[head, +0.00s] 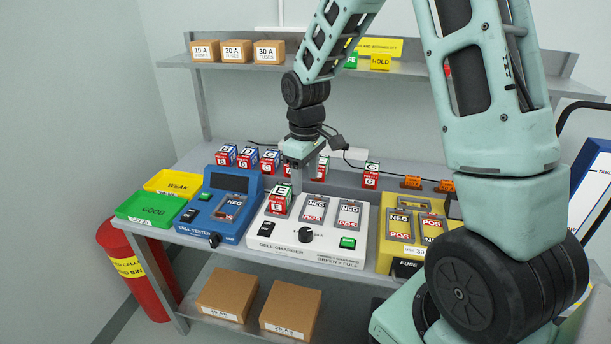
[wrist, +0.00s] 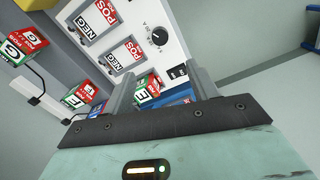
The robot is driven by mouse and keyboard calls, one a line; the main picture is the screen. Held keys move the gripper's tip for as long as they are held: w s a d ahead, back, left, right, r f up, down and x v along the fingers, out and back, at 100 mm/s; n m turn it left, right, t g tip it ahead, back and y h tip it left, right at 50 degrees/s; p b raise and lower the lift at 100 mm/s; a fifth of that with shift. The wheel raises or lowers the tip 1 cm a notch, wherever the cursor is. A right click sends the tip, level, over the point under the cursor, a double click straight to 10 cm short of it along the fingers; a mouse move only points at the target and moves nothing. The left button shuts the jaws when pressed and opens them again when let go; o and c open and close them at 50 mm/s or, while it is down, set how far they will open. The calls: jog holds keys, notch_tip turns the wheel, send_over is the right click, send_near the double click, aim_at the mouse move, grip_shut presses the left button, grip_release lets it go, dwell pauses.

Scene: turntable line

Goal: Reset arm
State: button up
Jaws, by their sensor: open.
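My gripper (head: 297,180) hangs from my arm over the back left of the white cell charger (head: 330,255), fingers down. In the wrist view its two fingers (wrist: 163,88) are apart. A red, white and green cell marked E (head: 281,200) stands at the charger's left bay, just beside the fingers. In the wrist view a green-topped red cell (wrist: 147,90) shows in the gap between the fingers. I cannot tell whether the fingers touch it.
A blue cell tester (head: 222,180) stands left of the charger, a yellow fuse unit (head: 390,225) right. Several lettered cells, including one marked G (head: 371,175), stand behind. Green (head: 148,207) and yellow (head: 172,183) trays sit at the left. A shelf (head: 430,70) with boxes runs above.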

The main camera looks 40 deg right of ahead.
jog(key=shift+r, duration=0.2)
dwell(0.4)
jog(key=s+a+r+n, duration=0.15)
jog(key=s+a, duration=0.25)
jog(key=a, duration=0.4)
jog(key=s+a+r, duration=0.3)
jog(key=s+a, duration=0.1)
jog(key=a, duration=0.4)
jog(key=s+a+n, duration=0.1)
jog(key=s+a, duration=0.3)
jog(key=s, duration=0.4)
jog(key=s+a+r+n, duration=0.1)
jog(key=s+a, duration=0.3)
jog(key=s, duration=0.4)
jog(key=shift+s+a+r+y, duration=0.15)
jog(key=shift+s+a+y, duration=0.1)
jog(key=shift+a+y, duration=0.05)
